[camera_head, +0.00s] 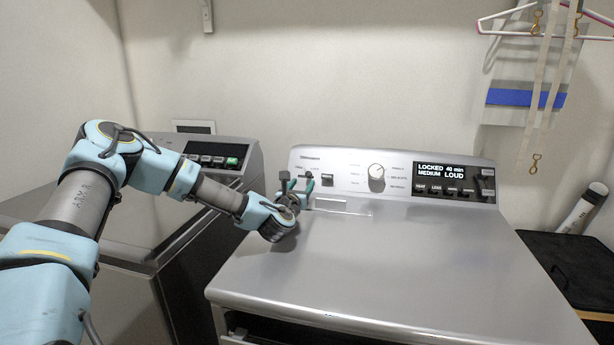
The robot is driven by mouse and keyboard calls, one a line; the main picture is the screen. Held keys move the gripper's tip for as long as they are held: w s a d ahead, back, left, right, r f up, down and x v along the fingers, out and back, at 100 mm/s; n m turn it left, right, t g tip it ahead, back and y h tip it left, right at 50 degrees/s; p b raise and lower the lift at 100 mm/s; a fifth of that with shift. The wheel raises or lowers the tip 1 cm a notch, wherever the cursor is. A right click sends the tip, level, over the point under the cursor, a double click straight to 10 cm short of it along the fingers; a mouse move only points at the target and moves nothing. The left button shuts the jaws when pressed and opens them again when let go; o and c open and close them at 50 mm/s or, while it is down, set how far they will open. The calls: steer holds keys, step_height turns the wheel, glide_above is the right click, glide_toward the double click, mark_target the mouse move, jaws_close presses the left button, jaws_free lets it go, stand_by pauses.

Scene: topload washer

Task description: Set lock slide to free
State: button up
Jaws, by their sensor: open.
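The washer's control panel (350,160) stands at the back of its silver top. Its display (445,171) reads "LOCKED 40 min" and "MEDIUM LOUD". What looks like the lock slide (309,174) is a small dark knob at the panel's left end, under tiny labels too small to read. My gripper (296,183) is open, with its fingers pointing up at this left end of the panel. The fingers partly cover the area around the slide. I cannot tell whether they touch it.
A second machine (130,215) stands at left behind my arm. Hangers (545,30) hang at upper right. The washer's top is clear.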

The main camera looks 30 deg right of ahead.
mark_target(308, 176)
steer(key=p+x, duration=0.1)
steer(key=x, duration=0.5)
steer(key=shift+d+p, duration=0.1)
steer(key=shift+p, duration=0.3)
jaws_close()
stand_by(1.0)
